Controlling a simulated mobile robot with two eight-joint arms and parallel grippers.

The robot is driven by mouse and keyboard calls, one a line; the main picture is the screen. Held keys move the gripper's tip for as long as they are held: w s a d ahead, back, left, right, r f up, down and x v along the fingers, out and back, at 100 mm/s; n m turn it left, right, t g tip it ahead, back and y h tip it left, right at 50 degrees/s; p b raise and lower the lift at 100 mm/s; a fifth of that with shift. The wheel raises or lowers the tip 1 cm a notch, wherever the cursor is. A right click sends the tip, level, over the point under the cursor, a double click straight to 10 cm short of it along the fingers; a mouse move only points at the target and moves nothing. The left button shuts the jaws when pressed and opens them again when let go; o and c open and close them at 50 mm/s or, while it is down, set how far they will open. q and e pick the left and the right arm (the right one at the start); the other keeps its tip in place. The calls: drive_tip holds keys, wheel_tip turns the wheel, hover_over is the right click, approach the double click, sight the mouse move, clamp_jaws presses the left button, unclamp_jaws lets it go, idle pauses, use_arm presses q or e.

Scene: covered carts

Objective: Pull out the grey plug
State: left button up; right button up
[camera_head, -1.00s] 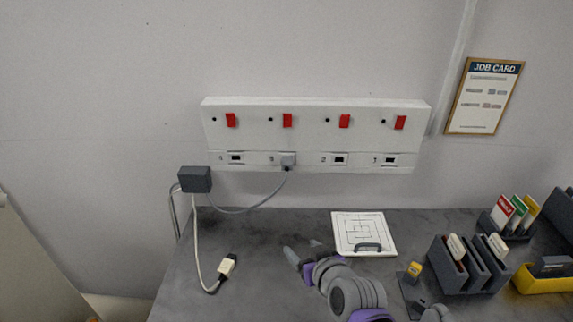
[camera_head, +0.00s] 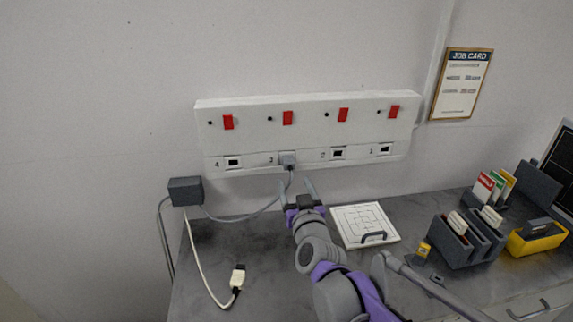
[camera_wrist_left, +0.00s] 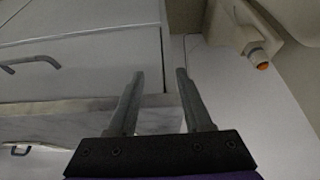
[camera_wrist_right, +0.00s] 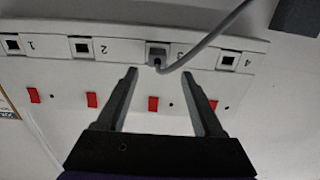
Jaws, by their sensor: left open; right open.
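The grey plug (camera_head: 288,158) sits in the socket marked 3 of the white wall panel (camera_head: 250,110), its grey cable hanging down from it. In the right wrist view the plug (camera_wrist_right: 157,54) shows beyond the fingertips, roughly centred between them and apart from them. My right gripper (camera_head: 297,186) is open and empty, just below the plug, fingers pointing up at the panel. My left gripper (camera_wrist_left: 156,75) is open and empty in the left wrist view, away from the panel beside drawer fronts.
A dark grey box (camera_head: 186,191) hangs at the left with the cable and a white lead (camera_head: 236,282) lying on the desk. A white maze board (camera_head: 364,225), grey card holders (camera_head: 466,240) and a yellow tray (camera_head: 538,238) stand to the right.

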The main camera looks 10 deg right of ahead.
sight(292, 172)
drive_tip(key=shift+w+d+r, duration=0.1)
drive_tip(key=shift+w+d, duration=0.05)
idle(0.3)
drive_tip(key=shift+w, duration=4.55)
clamp_jaws()
drive_tip(key=shift+s, duration=0.2)
drive_tip(key=shift+s, duration=2.85)
